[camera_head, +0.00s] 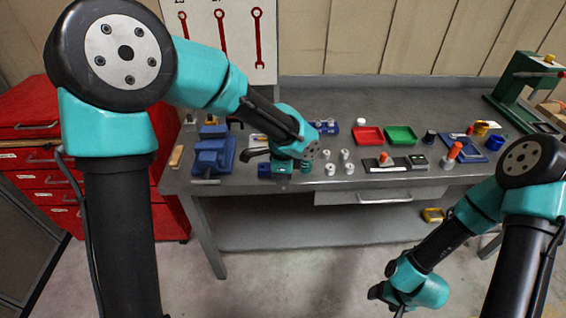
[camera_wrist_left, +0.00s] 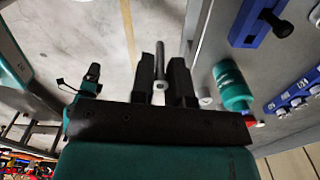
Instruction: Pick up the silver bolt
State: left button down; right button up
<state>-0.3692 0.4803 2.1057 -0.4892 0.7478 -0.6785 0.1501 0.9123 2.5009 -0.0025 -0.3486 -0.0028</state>
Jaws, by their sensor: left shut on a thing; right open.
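The silver bolt (camera_wrist_left: 160,64) shows in the left wrist view as a thin grey shaft with a round hollow end, between the two black fingers of my left gripper (camera_wrist_left: 165,68). The gripper is shut on it. In the head view my left gripper (camera_head: 252,154) points left near the front edge of the workbench, right of the blue vise (camera_head: 213,152); the bolt cannot be made out there. My right gripper (camera_head: 378,294) is low in front of the bench at the lower right, open and apart from everything.
The grey workbench (camera_head: 345,97) holds a red tray (camera_head: 368,135), a green tray (camera_head: 401,134) and several small white parts near its front edge. A teal cylinder (camera_wrist_left: 232,85) stands close right of my left fingers. A red drawer cabinet (camera_head: 45,185) is at the left.

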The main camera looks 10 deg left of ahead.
pick_arm(q)
jog(key=s, duration=0.3)
jog(key=shift+s+d+r, duration=0.15)
jog(key=shift+s+d, duration=0.05)
jog(key=shift+d, duration=0.2)
jog(key=shift+w, duration=0.1)
